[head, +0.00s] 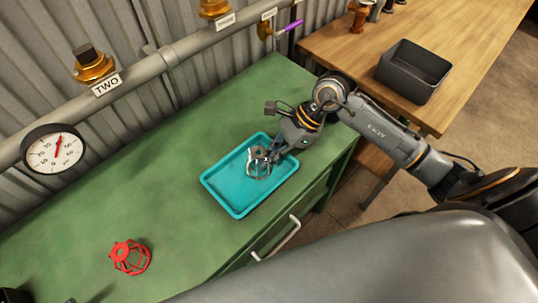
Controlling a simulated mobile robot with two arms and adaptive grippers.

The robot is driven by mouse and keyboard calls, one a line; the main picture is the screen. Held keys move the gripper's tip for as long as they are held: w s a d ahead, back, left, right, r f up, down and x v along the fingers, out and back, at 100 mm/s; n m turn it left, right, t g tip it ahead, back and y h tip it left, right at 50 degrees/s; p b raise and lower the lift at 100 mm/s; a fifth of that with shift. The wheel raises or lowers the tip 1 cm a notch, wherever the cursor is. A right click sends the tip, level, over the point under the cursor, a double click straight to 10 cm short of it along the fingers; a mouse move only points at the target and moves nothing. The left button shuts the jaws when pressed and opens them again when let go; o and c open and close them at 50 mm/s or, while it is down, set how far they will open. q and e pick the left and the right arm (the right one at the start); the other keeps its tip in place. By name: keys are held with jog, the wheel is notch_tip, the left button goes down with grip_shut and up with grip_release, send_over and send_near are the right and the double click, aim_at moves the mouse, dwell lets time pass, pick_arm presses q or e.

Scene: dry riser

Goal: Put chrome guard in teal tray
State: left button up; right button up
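The chrome guard (258,163) is a small silver cage with a round cap. It shows inside the outline of the teal tray (238,207), a shallow rectangular tray on the green bench. My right gripper (273,155) reaches over the tray's far right side, with its fingers right at the guard. The fingertips are small and partly hidden, so I cannot tell whether they grip the guard, or whether the guard touches the tray floor. My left gripper is not in view.
A red guard (130,257) lies on the green bench (150,200) at the lower left. A pipe with brass valves (94,66) and a gauge (54,149) runs along the wall. A dark bin (413,72) stands on the wooden table (340,45).

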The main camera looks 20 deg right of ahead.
jog(key=o, duration=0.4)
jog(key=shift+o, duration=0.2)
jog(key=shift+r+p, duration=0.3)
jog(key=b+v, duration=0.2)
jog(key=v, duration=0.9)
jog(key=shift+d+r+b, duration=0.25)
jog(key=shift+d+b, duration=0.05)
jog(key=shift+b, duration=0.1)
